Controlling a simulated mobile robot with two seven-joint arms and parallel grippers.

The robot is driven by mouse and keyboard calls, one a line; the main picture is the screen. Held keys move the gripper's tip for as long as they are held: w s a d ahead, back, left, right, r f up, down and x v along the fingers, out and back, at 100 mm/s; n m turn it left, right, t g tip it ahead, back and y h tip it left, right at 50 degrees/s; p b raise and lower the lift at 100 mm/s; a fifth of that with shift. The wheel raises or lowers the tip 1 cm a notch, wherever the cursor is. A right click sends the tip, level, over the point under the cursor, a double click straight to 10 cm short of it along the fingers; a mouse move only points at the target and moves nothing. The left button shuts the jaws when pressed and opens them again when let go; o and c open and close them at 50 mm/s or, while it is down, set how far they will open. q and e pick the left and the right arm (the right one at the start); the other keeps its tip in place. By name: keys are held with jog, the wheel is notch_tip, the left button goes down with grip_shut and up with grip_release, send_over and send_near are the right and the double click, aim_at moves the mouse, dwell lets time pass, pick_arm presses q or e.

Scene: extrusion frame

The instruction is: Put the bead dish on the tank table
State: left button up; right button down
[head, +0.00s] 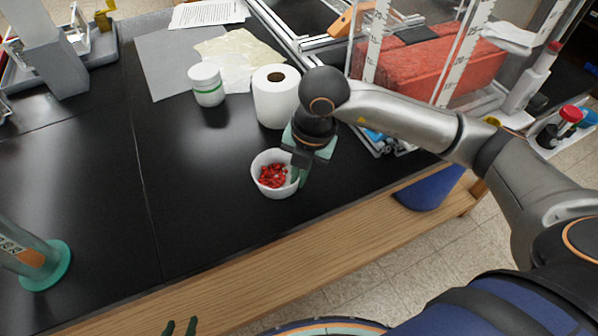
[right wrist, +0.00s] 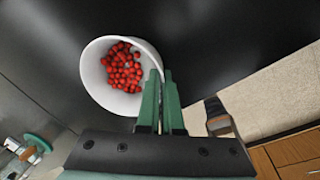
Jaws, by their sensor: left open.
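The bead dish (head: 262,187) is a white bowl with red beads in it, over the front part of the black tabletop. It also shows in the right wrist view (right wrist: 93,72). My right gripper (head: 300,175) reaches down to the dish's right rim. Its green fingers (right wrist: 160,100) are close together on the dish's wall. I cannot tell whether the dish rests on the table or is slightly raised. My left gripper (head: 180,327) shows only as green fingertips at the bottom edge, empty. A clear tank with scale strips (head: 467,45) stands at the right; which surface is the tank table is unclear.
A paper roll (head: 277,100) and a white jar with a green band (head: 207,86) stand behind the dish. A red block (head: 425,70) shows by the tank. The black tabletop (head: 195,195) left of the dish is clear.

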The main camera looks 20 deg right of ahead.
jog(key=shift+f, duration=0.25)
jog(key=c, duration=1.5)
grip_release()
jog(key=o, duration=0.4)
jog(key=r, duration=0.4)
jog(key=s+d+r, duration=0.1)
jog(key=r, duration=0.7)
jog(key=shift+s+d, duration=0.2)
